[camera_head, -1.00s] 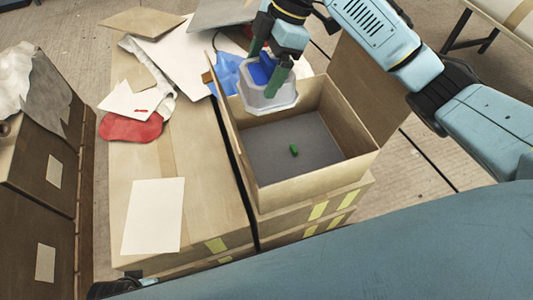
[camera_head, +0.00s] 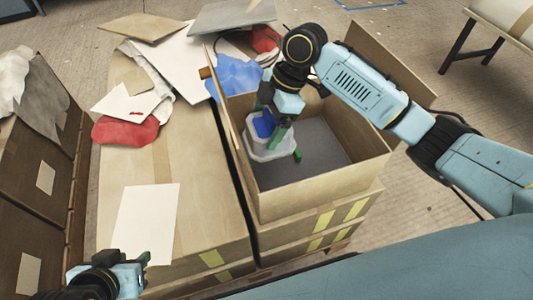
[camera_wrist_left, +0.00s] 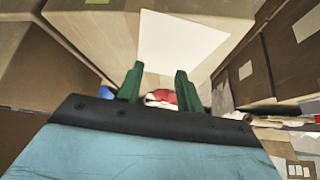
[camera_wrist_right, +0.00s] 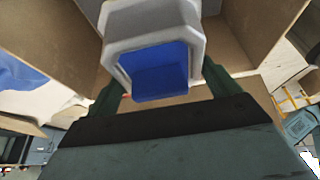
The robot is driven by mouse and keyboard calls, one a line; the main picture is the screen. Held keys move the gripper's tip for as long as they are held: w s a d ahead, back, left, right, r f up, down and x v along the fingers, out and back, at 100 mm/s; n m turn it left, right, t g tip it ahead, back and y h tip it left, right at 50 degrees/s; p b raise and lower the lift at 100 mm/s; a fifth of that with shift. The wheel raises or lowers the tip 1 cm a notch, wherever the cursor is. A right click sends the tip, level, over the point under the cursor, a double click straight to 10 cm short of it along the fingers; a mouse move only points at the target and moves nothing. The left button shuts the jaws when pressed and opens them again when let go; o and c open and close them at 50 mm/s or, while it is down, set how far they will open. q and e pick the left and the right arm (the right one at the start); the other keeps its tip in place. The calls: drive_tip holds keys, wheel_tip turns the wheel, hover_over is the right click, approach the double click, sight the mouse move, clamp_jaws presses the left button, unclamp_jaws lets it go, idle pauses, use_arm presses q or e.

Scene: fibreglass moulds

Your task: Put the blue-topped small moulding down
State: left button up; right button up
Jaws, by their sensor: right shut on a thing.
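The blue-topped small moulding (camera_head: 270,151) is a grey piece with a blue recessed top. My right gripper (camera_head: 271,126) is shut on it, with green fingers on either side. It is upright inside the open cardboard box (camera_head: 312,192), towards the left wall; I cannot tell whether it touches the grey floor. In the right wrist view the moulding (camera_wrist_right: 160,72) sits between the fingers (camera_wrist_right: 158,90). My left gripper (camera_head: 143,260) is low at the left. Its fingers stand apart and empty in the left wrist view (camera_wrist_left: 158,85).
A small green piece (camera_head: 297,155) shows at the moulding's right edge in the box. The box's grey floor is clear to the right. A white sheet (camera_head: 145,222), red cloth (camera_head: 125,130) and blue cloth (camera_head: 236,76) lie on the cartons to the left.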

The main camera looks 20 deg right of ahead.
sight(266, 134)
wheel_tip(266, 134, down, 4)
drive_tip(key=shift+f+b, duration=0.15)
drive_tip(key=shift+b, duration=0.7)
wheel_tip(266, 134, down, 3)
drive_tip(key=shift+r+b, duration=0.15)
drive_tip(key=shift+b, duration=0.4)
drive_tip(key=shift+f, duration=0.25)
wheel_tip(266, 134, down, 3)
drive_tip(key=shift+f+b, duration=0.2)
drive_tip(key=shift+b, duration=0.75)
drive_tip(key=shift+f, duration=0.1)
use_arm(q)
drive_tip(key=w+d+r+t+h, duration=0.2)
drive_tip(key=w+d+r+t, duration=0.1)
drive_tip(key=r+t, duration=0.3)
drive_tip(key=w+d+r+t+h, duration=0.2)
drive_tip(key=w+r+t, duration=0.3)
drive_tip(key=r, duration=0.6)
drive_tip(key=shift+d+r+m+t+h, duration=0.25)
drive_tip(key=shift+d+m+t+h, duration=0.15)
drive_tip(key=shift+t, duration=0.8)
